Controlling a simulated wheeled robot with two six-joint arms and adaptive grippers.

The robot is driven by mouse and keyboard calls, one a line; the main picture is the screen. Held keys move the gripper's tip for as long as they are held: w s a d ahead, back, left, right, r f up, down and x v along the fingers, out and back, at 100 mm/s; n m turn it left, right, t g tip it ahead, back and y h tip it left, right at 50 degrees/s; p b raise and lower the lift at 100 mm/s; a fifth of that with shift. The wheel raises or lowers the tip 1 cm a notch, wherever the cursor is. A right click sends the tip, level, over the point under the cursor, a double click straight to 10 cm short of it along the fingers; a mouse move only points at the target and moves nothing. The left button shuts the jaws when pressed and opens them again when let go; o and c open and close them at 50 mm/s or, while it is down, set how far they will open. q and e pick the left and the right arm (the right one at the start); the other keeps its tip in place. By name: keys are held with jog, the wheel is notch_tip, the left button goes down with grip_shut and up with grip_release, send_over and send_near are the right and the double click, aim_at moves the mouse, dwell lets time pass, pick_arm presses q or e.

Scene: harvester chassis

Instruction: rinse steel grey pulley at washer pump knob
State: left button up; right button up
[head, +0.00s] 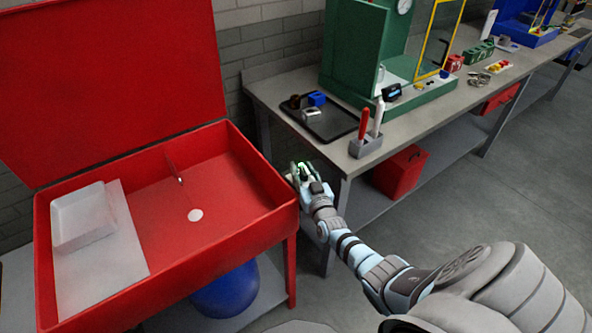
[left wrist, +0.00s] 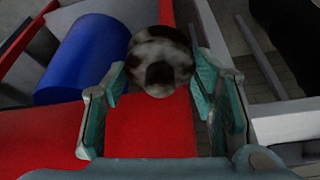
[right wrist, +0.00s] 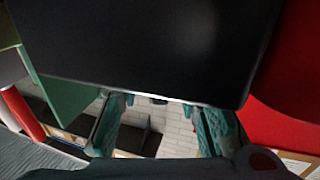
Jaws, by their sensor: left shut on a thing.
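The steel grey pulley (left wrist: 160,60) shows in the left wrist view as a round grey piece with dark, dirt-like blotches. My left gripper (left wrist: 160,88) is shut on it, with one finger on each side; this arm is out of the head view. The red washer (head: 262,210) stands at left in the head view with its lid up. A thin spout (head: 179,178) and a round white spot (head: 195,215) show in its basin. My right gripper (head: 302,172) is at the washer's right rim, empty, its fingers apart in the right wrist view (right wrist: 160,135). I cannot make out the pump knob clearly.
A white bin (head: 82,215) sits on a pale board at the basin's left. A blue drum (head: 226,290) is underneath. The grey workbench (head: 270,90) at right holds a dark tray (head: 335,122) and a holder (head: 365,147) with red and white tools. The floor at right is clear.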

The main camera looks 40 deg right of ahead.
jog(key=v, duration=1.2)
jog(key=shift+a, duration=0.1)
